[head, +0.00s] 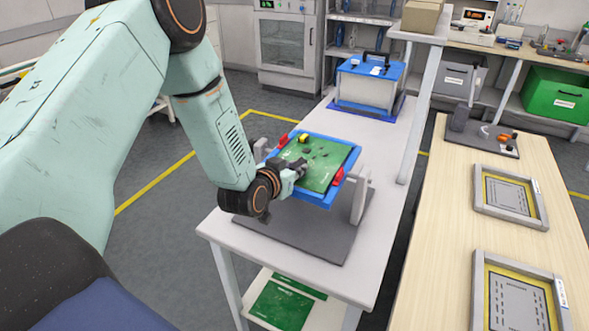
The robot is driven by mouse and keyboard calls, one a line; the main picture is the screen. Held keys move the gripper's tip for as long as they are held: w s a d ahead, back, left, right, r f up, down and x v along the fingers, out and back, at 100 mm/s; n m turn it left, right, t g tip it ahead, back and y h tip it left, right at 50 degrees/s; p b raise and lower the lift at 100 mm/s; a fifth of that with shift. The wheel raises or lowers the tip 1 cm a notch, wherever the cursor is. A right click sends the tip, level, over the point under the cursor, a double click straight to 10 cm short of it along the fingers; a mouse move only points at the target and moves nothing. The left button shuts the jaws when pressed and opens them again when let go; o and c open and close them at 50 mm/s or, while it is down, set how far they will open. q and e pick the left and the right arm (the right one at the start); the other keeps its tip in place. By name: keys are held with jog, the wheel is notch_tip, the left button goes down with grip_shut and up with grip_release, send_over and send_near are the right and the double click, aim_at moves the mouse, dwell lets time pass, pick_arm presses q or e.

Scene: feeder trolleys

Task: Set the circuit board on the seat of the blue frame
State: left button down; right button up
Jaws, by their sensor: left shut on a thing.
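The green circuit board (324,173) carries a yellow part and several dark parts on top. My left gripper (298,168) is shut on its near left edge. The board lies over the blue frame (312,194), inside its outline as seen from here. I cannot tell whether it touches the seat or is held slightly above it. The frame has red clamps at its sides and is held between light grey posts on a dark base plate. The gripper and board hide part of the frame's left side. My right gripper is out of view.
The white trolley (384,190) also carries a blue-lidded box (368,84) at the back. More green boards (280,305) lie on its lower shelf. A wooden bench (435,250) on the right holds grey-framed stencils (510,198). A sloping grey post (420,110) stands along the trolley's right side.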

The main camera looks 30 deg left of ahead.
pick_arm(q)
jog(key=shift+s+r, duration=0.1)
jog(key=shift+r, duration=0.05)
jog(key=shift+f, duration=0.35)
jog(key=shift+f+b, duration=0.25)
jog(key=shift+b, duration=0.2)
jog(key=c, duration=1.3)
grip_release()
jog(key=shift+c, duration=0.2)
jog(key=shift+o, duration=1.1)
jog(key=shift+f, duration=0.1)
jog(key=v, duration=1.2)
